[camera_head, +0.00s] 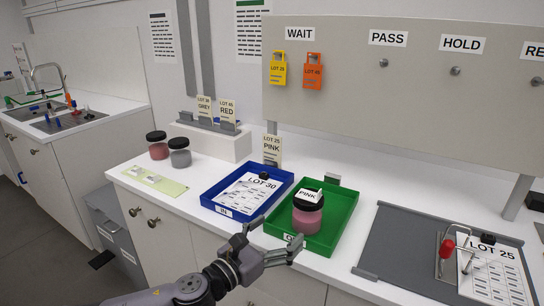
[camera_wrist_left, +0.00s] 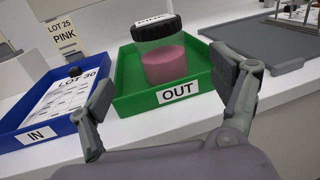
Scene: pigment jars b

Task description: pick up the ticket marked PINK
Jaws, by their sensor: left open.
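The cream ticket marked LOT 25 PINK (camera_head: 272,150) stands upright behind the blue tray, near its back right corner. It also shows at the upper left of the left wrist view (camera_wrist_left: 63,36). My left gripper (camera_head: 268,242) is open and empty, in front of the blue and green trays near the counter's front edge. In the left wrist view its fingers (camera_wrist_left: 168,90) are spread in front of the green tray, well apart from the ticket. My right gripper is not in view.
A blue IN tray (camera_head: 210,203) holds a LOT 30 sheet. A green OUT tray (camera_head: 349,205) holds a black-lidded pink jar (camera_head: 308,213). GREY (camera_head: 204,107) and RED (camera_head: 227,111) tickets stand on a white block. A grey board (camera_head: 385,238) lies at right.

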